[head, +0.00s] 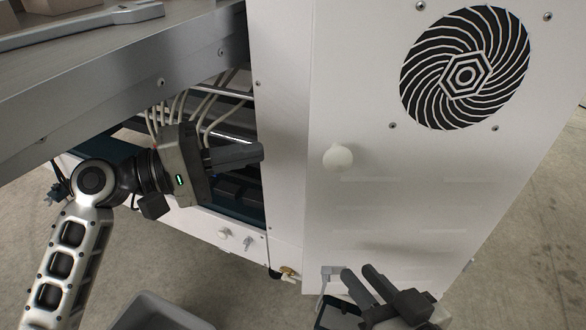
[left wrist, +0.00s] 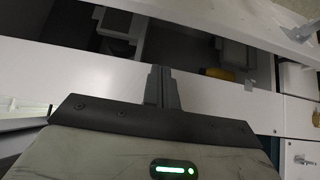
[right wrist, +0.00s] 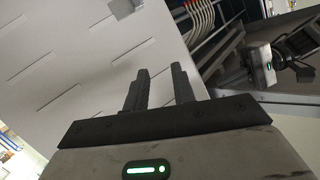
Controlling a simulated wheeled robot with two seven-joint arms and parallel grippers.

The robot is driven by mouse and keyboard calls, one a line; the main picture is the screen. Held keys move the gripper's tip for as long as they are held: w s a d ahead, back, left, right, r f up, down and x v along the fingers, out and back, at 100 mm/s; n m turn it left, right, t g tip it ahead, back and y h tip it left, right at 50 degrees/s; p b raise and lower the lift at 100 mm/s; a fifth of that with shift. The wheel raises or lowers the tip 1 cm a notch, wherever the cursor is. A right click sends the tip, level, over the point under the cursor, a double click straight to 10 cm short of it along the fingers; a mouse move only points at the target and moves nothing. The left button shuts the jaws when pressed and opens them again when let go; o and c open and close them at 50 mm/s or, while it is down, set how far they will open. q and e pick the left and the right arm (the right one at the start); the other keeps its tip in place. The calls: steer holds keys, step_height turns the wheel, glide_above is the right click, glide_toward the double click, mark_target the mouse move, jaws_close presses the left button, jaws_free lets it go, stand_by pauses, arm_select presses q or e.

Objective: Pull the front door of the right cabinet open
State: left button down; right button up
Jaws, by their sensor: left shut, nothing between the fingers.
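The right cabinet (head: 400,190) is white, with a round black fan grille (head: 465,72) high on its front. A round white knob (head: 338,157) sticks out near the front's left edge. The front looks closed in the head view. My left gripper (head: 258,153) is shut and empty, left of the knob by the cabinet's left side, apart from the knob. Its fingers are together in the left wrist view (left wrist: 161,88). My right gripper (head: 358,271) is low in front of the cabinet, below the knob. Its fingers are apart and empty in the right wrist view (right wrist: 158,80).
A grey metal worktop (head: 120,75) crosses the upper left. Pale cables (head: 205,105) run into an open machine bay left of the cabinet. A grey bin (head: 155,312) stands at the bottom. Bare floor (head: 540,240) is free to the right.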

arm_select(q)
steer(key=s+d+b, duration=0.1)
steer(key=d, duration=0.6)
steer(key=shift+d, duration=0.1)
